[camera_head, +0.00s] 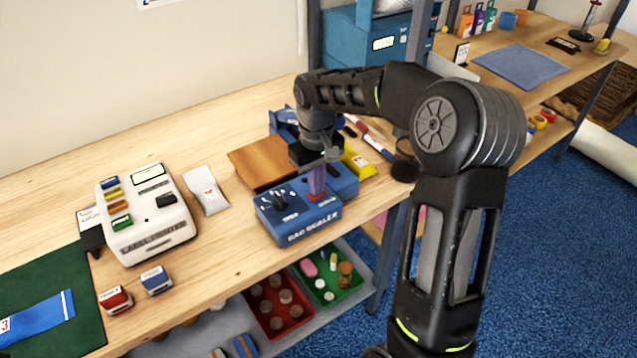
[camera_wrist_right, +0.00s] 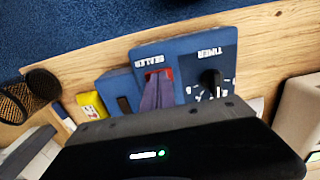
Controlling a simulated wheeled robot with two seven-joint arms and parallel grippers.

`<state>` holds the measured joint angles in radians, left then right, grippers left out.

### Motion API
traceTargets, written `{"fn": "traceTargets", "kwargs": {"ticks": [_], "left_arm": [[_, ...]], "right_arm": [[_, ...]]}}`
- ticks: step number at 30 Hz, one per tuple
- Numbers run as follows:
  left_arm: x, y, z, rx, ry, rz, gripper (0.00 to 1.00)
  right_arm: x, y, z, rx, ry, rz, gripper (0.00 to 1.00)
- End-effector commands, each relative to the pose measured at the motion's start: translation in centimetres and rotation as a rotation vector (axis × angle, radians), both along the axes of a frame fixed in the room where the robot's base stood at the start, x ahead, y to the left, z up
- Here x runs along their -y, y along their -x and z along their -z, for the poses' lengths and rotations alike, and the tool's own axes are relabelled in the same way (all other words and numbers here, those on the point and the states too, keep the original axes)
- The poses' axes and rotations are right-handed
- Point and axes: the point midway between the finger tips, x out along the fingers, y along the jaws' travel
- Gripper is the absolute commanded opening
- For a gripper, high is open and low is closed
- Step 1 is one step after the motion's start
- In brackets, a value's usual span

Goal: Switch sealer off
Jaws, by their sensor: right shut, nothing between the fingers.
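The blue bag sealer (camera_head: 308,226) stands near the front edge of the wooden bench. Its black timer knob (camera_head: 280,201) is on the left of its top, and its red switch (camera_head: 327,194) is to the right. My right gripper (camera_head: 317,189) points down at the switch, its purple fingers shut and empty. In the right wrist view the fingers (camera_wrist_right: 158,88) cover much of the red switch (camera_wrist_right: 169,72) below the word SEALER. The timer knob (camera_wrist_right: 210,78) is beside it. I cannot tell whether the tips touch the switch or which way it is set. My left gripper is out of view.
A white label printer (camera_head: 147,222) and a grey pouch (camera_head: 206,190) are to the left. A brown board (camera_head: 258,162) lies behind the sealer, and a yellow item (camera_head: 357,164) is beside it. Red (camera_head: 263,318) and green bins are below the bench.

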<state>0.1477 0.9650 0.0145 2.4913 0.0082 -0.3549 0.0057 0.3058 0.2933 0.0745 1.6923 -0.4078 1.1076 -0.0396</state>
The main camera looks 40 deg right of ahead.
Motion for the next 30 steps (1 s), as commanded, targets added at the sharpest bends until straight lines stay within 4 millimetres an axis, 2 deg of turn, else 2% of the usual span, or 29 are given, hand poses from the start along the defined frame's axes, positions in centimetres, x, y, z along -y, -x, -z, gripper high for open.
{"fn": "traceTargets", "kwargs": {"ticks": [6,11,16,17,18,22,27,30], "left_arm": [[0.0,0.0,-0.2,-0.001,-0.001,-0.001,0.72],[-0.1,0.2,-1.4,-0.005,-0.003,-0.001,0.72],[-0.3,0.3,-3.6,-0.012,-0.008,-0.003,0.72],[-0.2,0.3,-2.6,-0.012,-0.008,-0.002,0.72],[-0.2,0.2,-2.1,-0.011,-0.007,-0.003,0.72],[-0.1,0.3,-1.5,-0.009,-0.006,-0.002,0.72],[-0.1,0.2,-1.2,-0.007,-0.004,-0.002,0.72],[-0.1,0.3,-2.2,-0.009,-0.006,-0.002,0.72]], "right_arm": [[0.0,0.0,-0.4,0.002,0.001,0.001,0.0],[-0.1,-0.1,-1.9,0.002,0.001,0.0,0.0],[-0.4,-0.1,-5.1,0.002,0.0,-0.001,0.0],[-0.3,-0.2,-4.9,0.004,0.0,-0.001,0.0],[-0.3,-0.2,-5.6,0.006,0.001,0.0,0.0],[-0.3,-0.2,-8.5,0.007,0.001,0.0,0.0],[-0.3,-0.2,-11.7,0.004,0.0,-0.001,0.0],[-0.3,-0.1,-13.4,0.001,-0.001,-0.001,0.0]]}}
